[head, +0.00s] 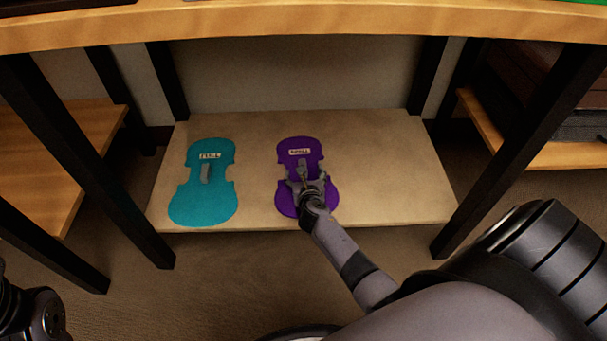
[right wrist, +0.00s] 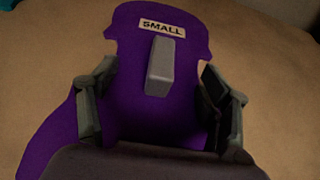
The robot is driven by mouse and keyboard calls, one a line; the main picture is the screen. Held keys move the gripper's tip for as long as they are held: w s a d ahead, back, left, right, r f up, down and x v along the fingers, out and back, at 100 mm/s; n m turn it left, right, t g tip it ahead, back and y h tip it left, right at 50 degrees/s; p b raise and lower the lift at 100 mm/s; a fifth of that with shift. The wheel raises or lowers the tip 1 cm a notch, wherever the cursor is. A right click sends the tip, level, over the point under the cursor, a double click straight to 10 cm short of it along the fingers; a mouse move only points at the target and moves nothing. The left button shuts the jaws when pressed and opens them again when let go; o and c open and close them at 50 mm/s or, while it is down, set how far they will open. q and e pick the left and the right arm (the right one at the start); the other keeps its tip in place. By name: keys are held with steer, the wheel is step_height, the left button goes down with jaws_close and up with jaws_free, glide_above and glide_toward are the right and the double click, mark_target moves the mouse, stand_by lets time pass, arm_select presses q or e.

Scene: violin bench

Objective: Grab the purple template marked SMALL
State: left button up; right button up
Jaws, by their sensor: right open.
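The purple violin-shaped template (head: 298,149) lies flat on the low shelf board under the bench. In the right wrist view the template (right wrist: 135,50) shows the label SMALL and a grey block-shaped handle (right wrist: 161,66) standing on it. My right gripper (head: 303,177) is over the template. In the right wrist view its two fingers (right wrist: 160,98) are apart, one on each side of the handle's line, with the handle between and ahead of them, not gripped. At the lower left of the head view a dark part of my left arm shows; its fingers cannot be made out.
A teal template (head: 205,200) with a label reading FULL and a grey handle lies left of the purple one. The shelf board (head: 390,170) is bare on the right. Dark bench legs (head: 520,150) and the wooden bench top (head: 300,28) frame the opening.

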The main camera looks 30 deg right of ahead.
steer(key=shift+a+f, duration=0.15)
jaws_close()
stand_by(0.6)
